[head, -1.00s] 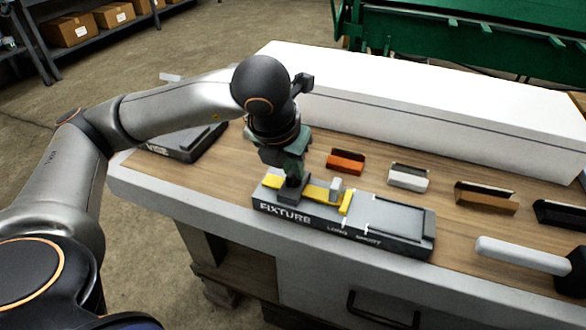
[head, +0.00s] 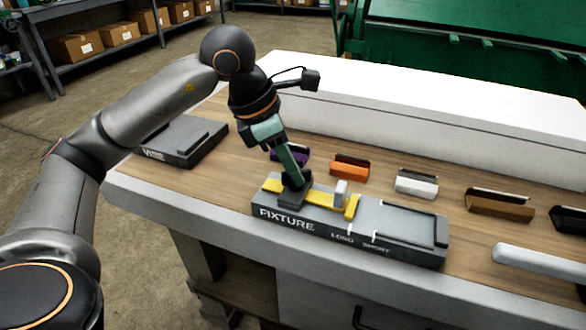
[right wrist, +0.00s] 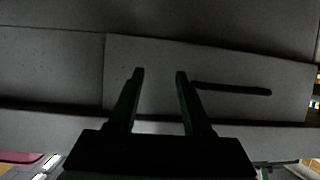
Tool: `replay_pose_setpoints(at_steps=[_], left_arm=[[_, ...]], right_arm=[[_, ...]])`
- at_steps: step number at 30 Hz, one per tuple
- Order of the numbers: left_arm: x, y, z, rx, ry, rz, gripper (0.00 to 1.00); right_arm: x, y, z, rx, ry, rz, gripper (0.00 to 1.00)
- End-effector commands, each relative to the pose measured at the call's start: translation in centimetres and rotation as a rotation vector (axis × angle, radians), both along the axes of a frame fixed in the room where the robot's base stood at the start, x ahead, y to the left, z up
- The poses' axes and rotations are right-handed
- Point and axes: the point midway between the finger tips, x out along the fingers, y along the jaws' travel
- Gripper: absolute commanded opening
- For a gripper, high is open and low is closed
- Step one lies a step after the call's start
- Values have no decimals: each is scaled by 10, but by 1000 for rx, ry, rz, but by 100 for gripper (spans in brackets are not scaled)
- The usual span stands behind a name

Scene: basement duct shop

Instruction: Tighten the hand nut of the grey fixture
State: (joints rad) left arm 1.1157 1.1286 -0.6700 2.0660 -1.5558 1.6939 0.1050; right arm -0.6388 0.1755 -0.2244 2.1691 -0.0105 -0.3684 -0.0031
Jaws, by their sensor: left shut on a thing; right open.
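The grey fixture (head: 330,228) lies on the wooden bench top in the head view, marked FIXTURE, LONG and SHORT. A yellow bar (head: 325,199) with a small pale block (head: 341,191) lies along its left half. My left gripper (head: 296,184) comes down at a slant onto a dark grey part at the fixture's left end. It is shut there; the hand nut is hidden by or blends with the fingers, and I cannot make out its outline. My right gripper (right wrist: 159,75) is open and empty in the right wrist view, facing the grey bench front.
Purple, orange (head: 349,167), white (head: 416,184), brown (head: 498,204) and black channel pieces line the back. A long white box (head: 430,125) stands behind them. A pale handle (head: 535,264) lies at the right. A drawer handle (right wrist: 232,89) is on the bench front.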

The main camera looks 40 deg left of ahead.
Motion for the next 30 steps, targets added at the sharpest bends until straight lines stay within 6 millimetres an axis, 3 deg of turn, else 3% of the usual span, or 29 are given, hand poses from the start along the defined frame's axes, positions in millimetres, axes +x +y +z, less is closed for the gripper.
replay_pose_setpoints(at_steps=[9, 20, 30], left_arm=[[2, 1, 2, -2, -1, -287, 0], [4, 2, 2, 0, -4, -518, 0], [4, 2, 1, 1, -4, -598, 0]], right_arm=[[-19, 2, -28, 2, 136, -5, 50], [-49, 4, -65, 4, 319, -11, 50], [-50, 4, -63, 4, 321, -10, 50]])
